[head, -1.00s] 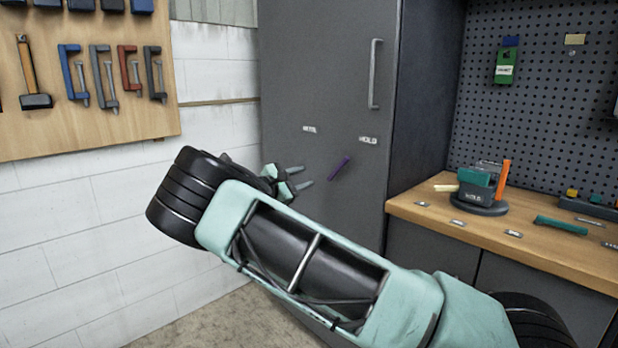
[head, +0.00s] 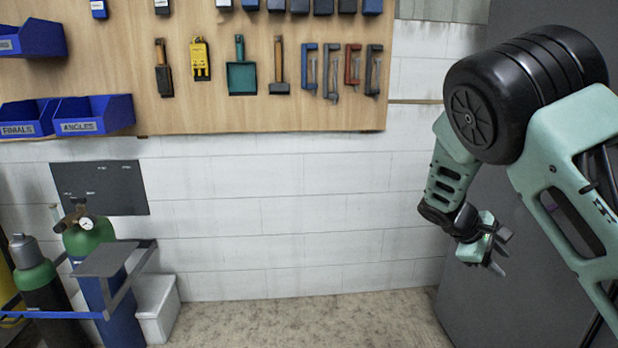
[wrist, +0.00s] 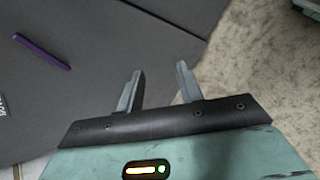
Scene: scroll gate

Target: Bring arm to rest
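My arm is bent at the right of the head view. My gripper (head: 492,252) hangs below the elbow, beside the dark grey cabinet (head: 470,292). In the wrist view my gripper (wrist: 158,88) shows two fingers apart with nothing between them. The grey cabinet face (wrist: 100,60) and a purple bar (wrist: 42,51) on it lie off to the left of the fingers.
A white block wall (head: 290,220) and bare concrete floor (head: 300,320) lie left of my arm. A wooden tool board (head: 250,110) hangs above. Gas cylinders (head: 90,250) on a blue cart (head: 60,314), a white box (head: 157,308) and blue bins (head: 95,113) are at left.

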